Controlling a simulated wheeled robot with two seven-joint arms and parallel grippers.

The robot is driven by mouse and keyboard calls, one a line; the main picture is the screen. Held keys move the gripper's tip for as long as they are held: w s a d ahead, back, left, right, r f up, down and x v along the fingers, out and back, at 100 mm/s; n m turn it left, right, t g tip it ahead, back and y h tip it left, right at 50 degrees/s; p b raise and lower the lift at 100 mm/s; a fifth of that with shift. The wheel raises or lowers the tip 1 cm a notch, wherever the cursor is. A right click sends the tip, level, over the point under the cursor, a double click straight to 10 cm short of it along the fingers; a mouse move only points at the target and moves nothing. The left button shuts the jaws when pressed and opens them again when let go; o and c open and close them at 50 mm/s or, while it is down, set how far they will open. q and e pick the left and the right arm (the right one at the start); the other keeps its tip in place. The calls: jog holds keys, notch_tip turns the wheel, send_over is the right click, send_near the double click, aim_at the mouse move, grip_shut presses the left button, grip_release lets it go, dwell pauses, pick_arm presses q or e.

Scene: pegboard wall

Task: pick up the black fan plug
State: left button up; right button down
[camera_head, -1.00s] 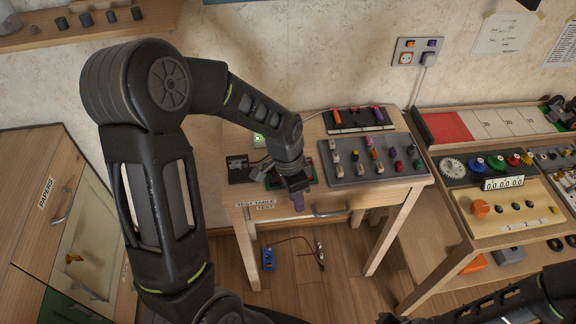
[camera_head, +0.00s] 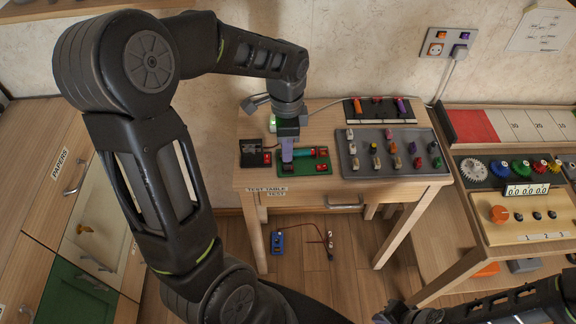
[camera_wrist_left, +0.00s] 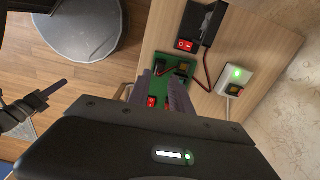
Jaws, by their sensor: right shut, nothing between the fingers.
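I cannot single out a black fan plug for certain. A green board (camera_head: 312,168) with red parts lies on the small table; it also shows in the wrist view (camera_wrist_left: 165,58). My left gripper (camera_head: 288,158) points down over the board's left part and hides some of it. In the wrist view its fingers (camera_wrist_left: 161,92) stand apart, with board parts visible between them. Beside the board is a black box (camera_head: 252,152) with a red switch, joined by red wires. My right gripper (camera_wrist_left: 58,90) is shut and empty, low and away from the table.
A grey tray (camera_head: 352,172) with several small coloured plugs stands right of the board. A white box (camera_wrist_left: 236,76) with a green light is behind. A wall socket panel (camera_head: 436,38) holds a grey plug. A blue item (camera_head: 277,243) with wires lies on the floor.

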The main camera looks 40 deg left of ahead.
aim_at(288, 167)
pick_arm(q)
jog(key=shift+w+d+f+p, duration=0.1)
jog(key=shift+f+p, duration=0.4)
jog(key=shift+f, duration=2.1)
grip_shut()
